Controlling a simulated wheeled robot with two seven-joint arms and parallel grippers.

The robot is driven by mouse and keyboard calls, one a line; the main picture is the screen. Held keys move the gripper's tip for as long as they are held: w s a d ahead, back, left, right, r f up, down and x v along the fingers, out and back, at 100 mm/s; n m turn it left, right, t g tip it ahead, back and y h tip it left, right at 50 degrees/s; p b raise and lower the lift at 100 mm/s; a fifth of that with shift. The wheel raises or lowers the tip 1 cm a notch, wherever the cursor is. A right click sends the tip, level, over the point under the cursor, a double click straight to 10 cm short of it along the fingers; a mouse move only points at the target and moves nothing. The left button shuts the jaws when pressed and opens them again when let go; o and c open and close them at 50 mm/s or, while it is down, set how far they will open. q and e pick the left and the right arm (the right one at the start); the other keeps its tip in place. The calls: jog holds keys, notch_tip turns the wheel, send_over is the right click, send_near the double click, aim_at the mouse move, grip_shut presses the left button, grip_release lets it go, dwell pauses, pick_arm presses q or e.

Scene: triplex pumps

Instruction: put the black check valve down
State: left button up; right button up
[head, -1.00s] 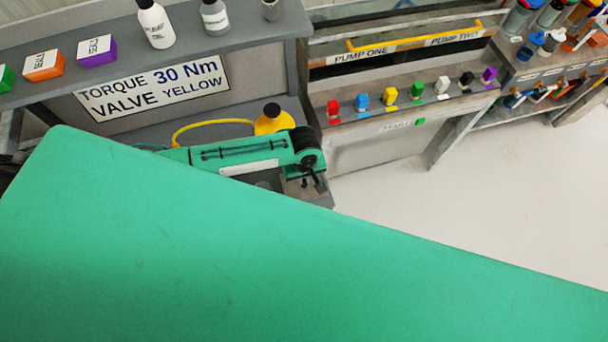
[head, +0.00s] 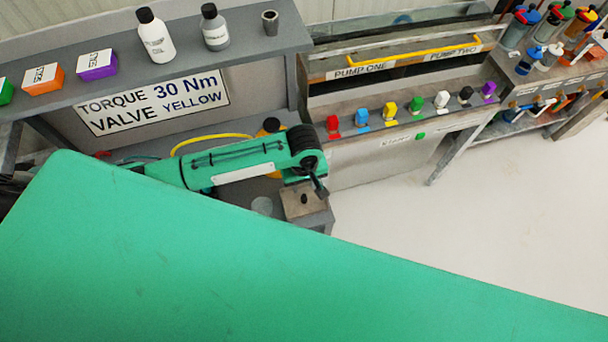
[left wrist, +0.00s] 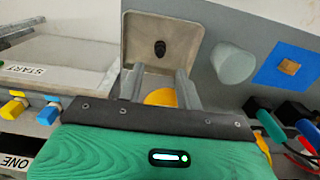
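A small black check valve (head: 304,199) sits on a square grey-brown tray (head: 292,210) at the end of the grey bench. In the left wrist view the valve (left wrist: 160,48) stands near the middle of the tray (left wrist: 190,30), just beyond my fingertips. My left gripper (head: 319,187) is by the tray's right side in the head view. In the left wrist view the gripper's (left wrist: 160,73) two grey fingers are apart, with nothing held between them and a gap to the valve. My right gripper is not in view.
Coloured valves, including a yellow one (head: 390,111), line the pump bench ledge. A yellow bottle (head: 271,125) stands partly hidden behind my left arm. A pale disc (left wrist: 235,62) and blue square (left wrist: 290,68) lie beside the tray. Floor at right is clear.

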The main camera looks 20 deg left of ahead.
pick_arm(q)
jog(key=shift+r+b, duration=0.4)
jog(key=shift+r, duration=2.6)
jog(key=shift+f, duration=0.1)
